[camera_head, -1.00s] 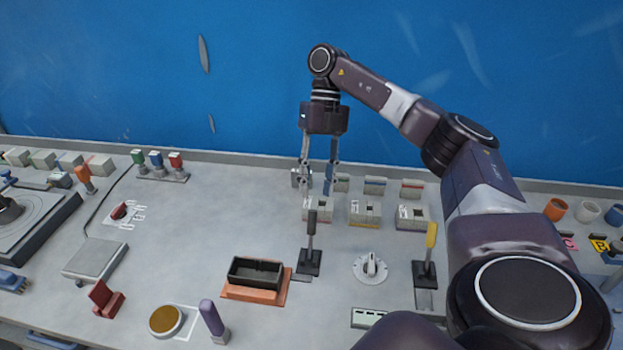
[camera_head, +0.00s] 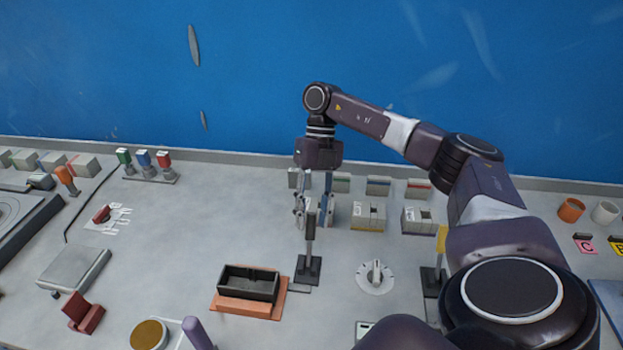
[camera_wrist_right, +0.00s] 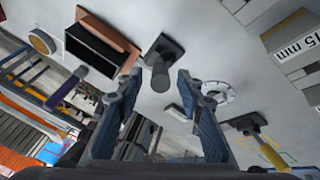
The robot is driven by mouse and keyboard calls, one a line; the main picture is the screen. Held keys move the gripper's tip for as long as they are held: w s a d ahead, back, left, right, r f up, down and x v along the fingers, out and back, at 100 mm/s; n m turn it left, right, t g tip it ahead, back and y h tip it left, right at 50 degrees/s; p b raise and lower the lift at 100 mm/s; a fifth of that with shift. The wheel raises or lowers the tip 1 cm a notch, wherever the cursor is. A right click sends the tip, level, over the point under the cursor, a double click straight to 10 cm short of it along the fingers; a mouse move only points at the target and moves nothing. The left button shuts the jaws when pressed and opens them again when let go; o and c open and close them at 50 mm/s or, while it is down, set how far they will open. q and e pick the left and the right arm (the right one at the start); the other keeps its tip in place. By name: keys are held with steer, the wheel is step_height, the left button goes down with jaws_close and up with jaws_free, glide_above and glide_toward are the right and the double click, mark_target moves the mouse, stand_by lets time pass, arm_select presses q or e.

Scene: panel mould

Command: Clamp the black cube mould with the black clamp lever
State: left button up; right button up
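The black cube mould (camera_head: 246,285) is an open black box on an orange-brown base plate (camera_head: 228,303). It also shows in the wrist view (camera_wrist_right: 94,46). The black clamp lever (camera_head: 310,249) stands upright on a dark foot, just right of the mould. My right gripper (camera_head: 312,226) points down at the lever's top, fingers apart. In the right wrist view the lever (camera_wrist_right: 160,66) shows between the two open fingertips (camera_wrist_right: 157,78); I see no contact with either finger. My left gripper is not in view.
A white dial (camera_head: 375,277) and a yellow-handled lever (camera_head: 442,238) stand right of the black lever. Several labelled grey blocks (camera_head: 368,215) stand close behind the gripper. A purple handle (camera_head: 197,334) is at the front.

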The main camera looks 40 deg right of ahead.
steer(key=shift+x, duration=0.9)
steer(key=shift+w, duration=0.1)
jaws_close()
